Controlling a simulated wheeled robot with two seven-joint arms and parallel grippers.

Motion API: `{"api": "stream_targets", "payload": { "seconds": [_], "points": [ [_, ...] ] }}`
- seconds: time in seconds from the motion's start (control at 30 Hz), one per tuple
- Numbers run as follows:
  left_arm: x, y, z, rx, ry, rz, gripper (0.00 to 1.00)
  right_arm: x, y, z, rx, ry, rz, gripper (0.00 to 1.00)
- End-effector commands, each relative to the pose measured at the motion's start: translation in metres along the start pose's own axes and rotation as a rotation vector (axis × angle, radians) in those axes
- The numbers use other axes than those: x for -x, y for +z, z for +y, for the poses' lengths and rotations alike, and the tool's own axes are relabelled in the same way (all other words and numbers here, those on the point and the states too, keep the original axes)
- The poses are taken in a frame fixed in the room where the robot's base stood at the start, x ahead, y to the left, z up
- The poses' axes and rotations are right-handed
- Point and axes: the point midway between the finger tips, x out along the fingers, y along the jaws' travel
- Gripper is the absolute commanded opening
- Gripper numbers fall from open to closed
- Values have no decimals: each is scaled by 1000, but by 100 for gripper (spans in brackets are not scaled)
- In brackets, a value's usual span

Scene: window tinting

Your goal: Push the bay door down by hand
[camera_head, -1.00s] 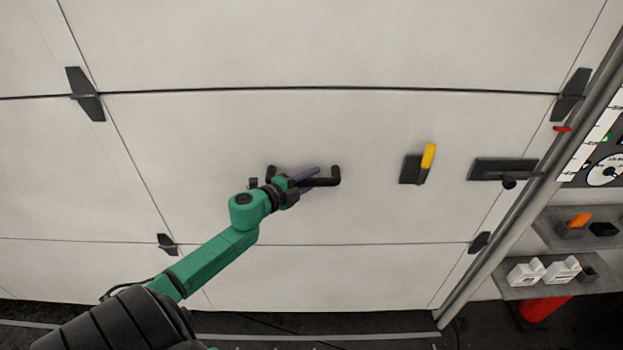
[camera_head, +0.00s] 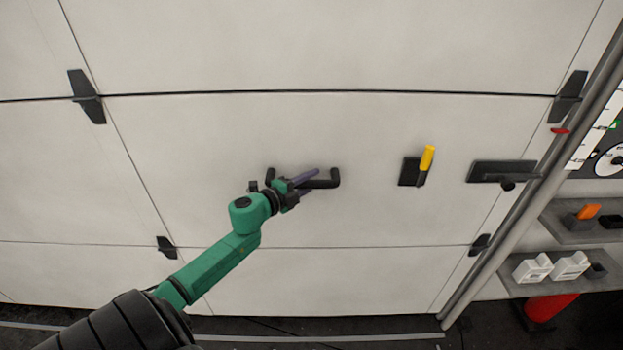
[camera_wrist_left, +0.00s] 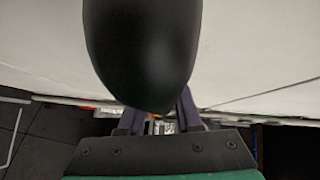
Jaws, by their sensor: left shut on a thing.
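The bay door (camera_head: 220,270) is a large off-white panelled door filling most of the head view, its lower edge close to the dark floor. A black bar handle (camera_head: 327,181) sits on its middle panel. My left gripper (camera_head: 309,183), with purple fingers on a green arm, is shut on the handle. In the left wrist view the rounded black handle (camera_wrist_left: 142,50) fills the top centre, between the gripper fingers (camera_wrist_left: 160,112), with the door surface (camera_wrist_left: 250,50) beside it. My right gripper is not in view.
A black plate with a yellow lever (camera_head: 427,158) and a black latch (camera_head: 500,171) are on the door to the right of the handle. A grey vertical rail (camera_head: 505,240) borders the door. Shelves (camera_head: 560,285) with small white and orange items stand beyond it, above a red cylinder (camera_head: 548,306).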

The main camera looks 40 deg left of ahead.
Motion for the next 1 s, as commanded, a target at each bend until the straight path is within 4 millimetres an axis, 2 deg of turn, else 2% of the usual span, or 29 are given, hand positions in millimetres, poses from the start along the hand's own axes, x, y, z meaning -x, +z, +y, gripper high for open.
{"api": "stream_targets", "payload": {
  "seconds": [0.03,0.07,0.13,0.27,0.57,0.6,0.67,1.0],
  "points": [
    [0,0,40,14,44,1,0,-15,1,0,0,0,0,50],
    [-1,2,55,14,45,1,0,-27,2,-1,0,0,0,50],
    [-3,4,68,15,44,1,0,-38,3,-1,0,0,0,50],
    [-4,4,78,14,44,2,0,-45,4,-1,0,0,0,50],
    [-3,5,76,13,44,1,0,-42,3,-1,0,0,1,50],
    [-3,5,76,13,44,1,40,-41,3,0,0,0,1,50],
    [-3,5,75,13,44,0,62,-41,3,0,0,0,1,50],
    [-2,5,69,9,35,1,62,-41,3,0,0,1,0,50]
  ]
}}
